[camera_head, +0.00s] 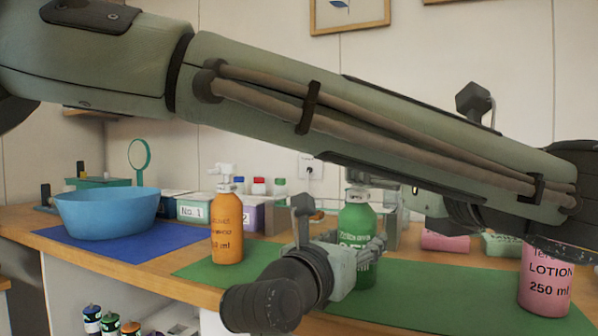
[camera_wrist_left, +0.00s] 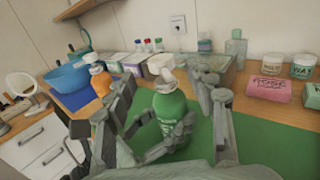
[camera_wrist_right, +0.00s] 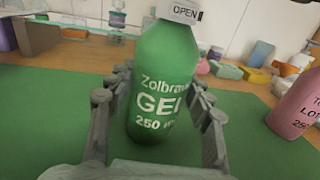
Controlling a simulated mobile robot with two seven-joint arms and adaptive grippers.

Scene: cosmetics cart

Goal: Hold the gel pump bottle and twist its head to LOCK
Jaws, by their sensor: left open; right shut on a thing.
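The green gel pump bottle (camera_head: 355,222) stands upright on the green mat (camera_head: 205,268). My right gripper (camera_head: 368,252) is shut on its body from the side, and its fingers flank the bottle (camera_wrist_right: 158,55) in the right wrist view. A white tag reading OPEN (camera_wrist_right: 185,13) shows at the bottle's neck. My left gripper (camera_wrist_left: 166,82) is open, its fingers spread on either side of the white pump head (camera_wrist_left: 162,64); I cannot tell whether they touch it. In the head view my left arm hides the top of the pump and most of the left gripper.
An orange pump bottle (camera_head: 227,230) stands left of the gel bottle. A pink lotion bottle (camera_head: 546,282) stands to the right. A blue bowl (camera_head: 108,214) sits on a blue mat (camera_head: 60,240) at the left. Boxes and small bottles line the back.

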